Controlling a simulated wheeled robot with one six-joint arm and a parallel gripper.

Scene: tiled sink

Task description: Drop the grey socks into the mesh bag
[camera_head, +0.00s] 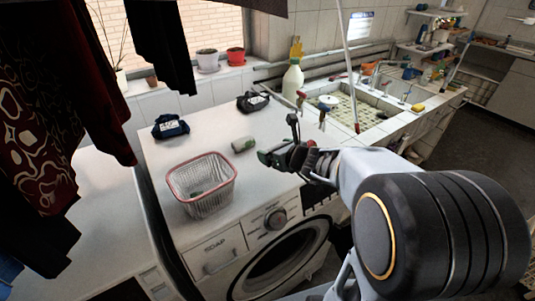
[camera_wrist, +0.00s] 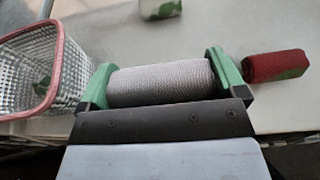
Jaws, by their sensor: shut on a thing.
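My gripper (camera_wrist: 160,85) is shut on a grey ribbed roll, the grey socks (camera_wrist: 160,82), lying crosswise between its green fingers. In the head view my gripper (camera_head: 283,157) is over the right part of the washing machine top; the socks are hard to make out there. The mesh bag (camera_head: 176,199) is an open, silvery mesh basket with a pinkish-red rim on the front left of the machine. It also shows in the wrist view (camera_wrist: 72,70), left of my gripper and apart from the socks. Something greenish lies inside it.
A whitish-green roll (camera_head: 243,145) lies between bag and gripper. A red roll (camera_wrist: 275,67) lies right of my gripper. Dark blue (camera_head: 170,127) and black (camera_head: 253,102) bundles lie farther back on the washing machine (camera_head: 215,135). Dark clothes (camera_head: 70,100) hang at left.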

